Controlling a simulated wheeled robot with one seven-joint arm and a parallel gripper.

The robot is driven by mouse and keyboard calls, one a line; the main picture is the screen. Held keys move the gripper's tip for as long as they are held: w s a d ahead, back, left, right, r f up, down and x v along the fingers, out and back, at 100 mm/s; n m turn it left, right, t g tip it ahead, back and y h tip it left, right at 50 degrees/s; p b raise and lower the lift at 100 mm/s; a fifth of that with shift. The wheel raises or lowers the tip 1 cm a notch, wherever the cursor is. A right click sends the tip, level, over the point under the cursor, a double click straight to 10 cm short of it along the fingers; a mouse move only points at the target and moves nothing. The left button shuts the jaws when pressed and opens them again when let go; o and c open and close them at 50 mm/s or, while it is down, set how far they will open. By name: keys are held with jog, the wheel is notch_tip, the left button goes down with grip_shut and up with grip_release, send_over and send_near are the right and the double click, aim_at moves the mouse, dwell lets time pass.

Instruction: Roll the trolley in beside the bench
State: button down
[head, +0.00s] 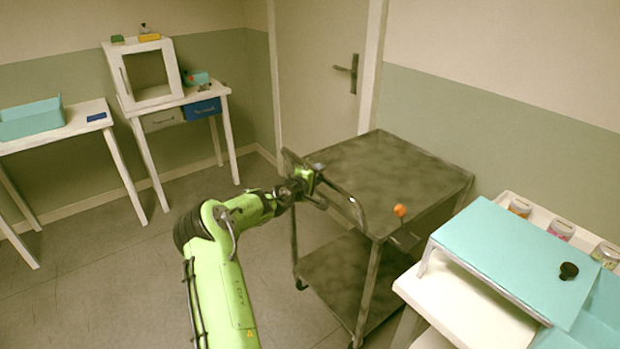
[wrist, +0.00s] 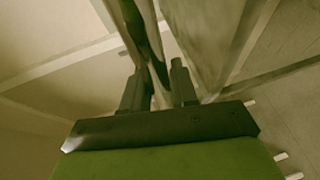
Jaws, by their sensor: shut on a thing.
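The trolley (head: 385,165) is a dark grey metal cart with a top shelf, a lower shelf (head: 345,272) and a push handle (head: 352,203) on its left side. It stands in front of the door, close to the bench (head: 465,312) at the lower right. My gripper (head: 312,182) is at the handle and is shut on it. In the wrist view the handle bar (wrist: 152,50) runs between the two fingers. The bench has a turquoise raised board (head: 510,255) on it, with a small black cap (head: 569,271) on top.
Several bottles (head: 561,229) stand in a white rack behind the board. A white table with a cabinet (head: 150,72) and another with a turquoise bin (head: 32,120) stand at the left. The floor (head: 120,285) at left is clear.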

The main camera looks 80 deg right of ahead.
jog(key=shift+s+d, duration=0.2)
jog(key=shift+s, duration=0.05)
jog(key=shift+r, duration=0.1)
jog(key=shift+s, duration=0.1)
jog(key=c, duration=1.2)
grip_release()
jog(key=shift+d, duration=0.1)
jog(key=shift+o, duration=1.2)
jog(key=shift+s+d, duration=0.1)
jog(key=p+v, duration=0.1)
jog(key=v, duration=1.5)
